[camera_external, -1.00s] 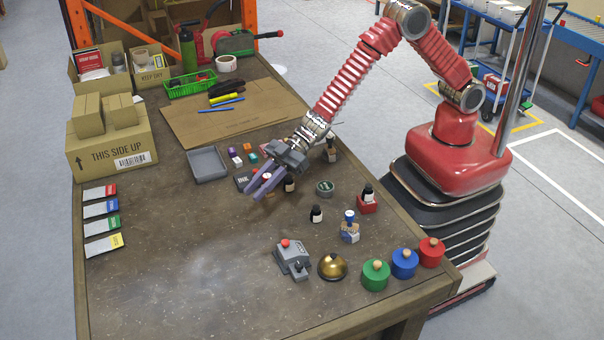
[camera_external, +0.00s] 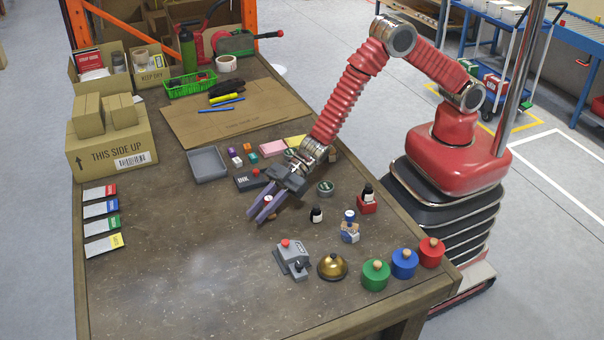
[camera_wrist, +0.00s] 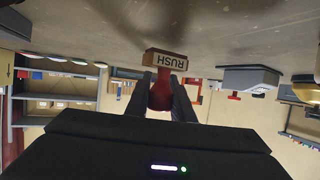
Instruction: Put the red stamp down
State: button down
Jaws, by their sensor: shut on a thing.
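My gripper (camera_external: 256,217) is low over the middle of the table, its fingers pointing toward the front left. In the wrist view it (camera_wrist: 163,88) is shut on the red stamp's handle (camera_wrist: 160,98). The stamp's wooden base (camera_wrist: 165,60), marked RUSH, sticks out past the fingertips toward the table surface, which appears at the top of that picture. I cannot tell whether the base touches the table. In the external view, only a small red and white part of the stamp (camera_external: 268,198) shows between the fingers.
The INK pad box (camera_external: 247,182) lies just behind my gripper. The table left and front of my gripper is clear.

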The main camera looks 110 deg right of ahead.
jog(key=shift+f, duration=0.5)
jog(key=c, duration=1.5)
grip_release()
jog(key=shift+f, duration=0.1)
jog(key=shift+c, duration=0.2)
jog(key=v, duration=1.2)
